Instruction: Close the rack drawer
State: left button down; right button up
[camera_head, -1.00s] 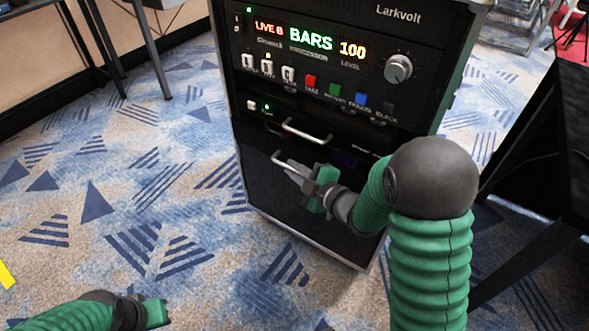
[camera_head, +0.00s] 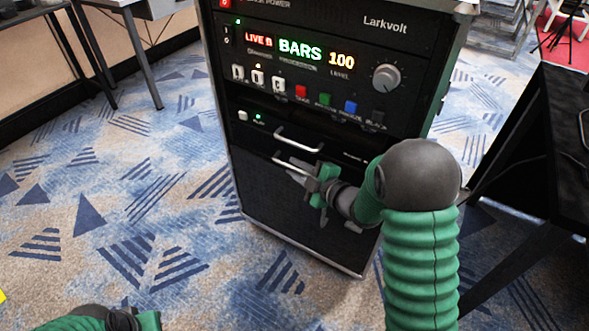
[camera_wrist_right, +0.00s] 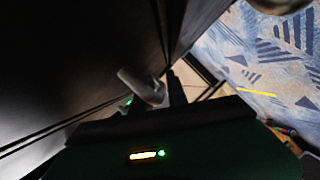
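The black equipment rack (camera_head: 290,215) stands in the middle of the head view. The rack drawer's pale bar handle (camera_head: 284,161) lies just below another bar handle (camera_head: 297,139). The drawer front looks close to the panel above; I cannot tell if it is flush. My right gripper (camera_head: 301,172) is at the drawer front by the handle, its grey fingers partly hiding it. Its finger gap is unclear. A pale finger (camera_wrist_right: 140,86) shows against dark surfaces in the right wrist view. My left gripper (camera_head: 150,319) is low at the left edge, cut off, away from the rack.
The rack's upper panel has lit displays, coloured buttons (camera_head: 325,100) and a knob (camera_head: 386,77). A black table (camera_head: 550,130) stands close on the right. Grey table legs (camera_head: 145,60) are at back left. The patterned carpet (camera_head: 110,200) left of the rack is clear.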

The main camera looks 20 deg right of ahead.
jog(key=shift+r, duration=0.1)
jog(key=shift+d, duration=0.1)
jog(key=p+v, duration=0.8)
jog(key=v, duration=0.8)
jog(key=shift+s, duration=0.4)
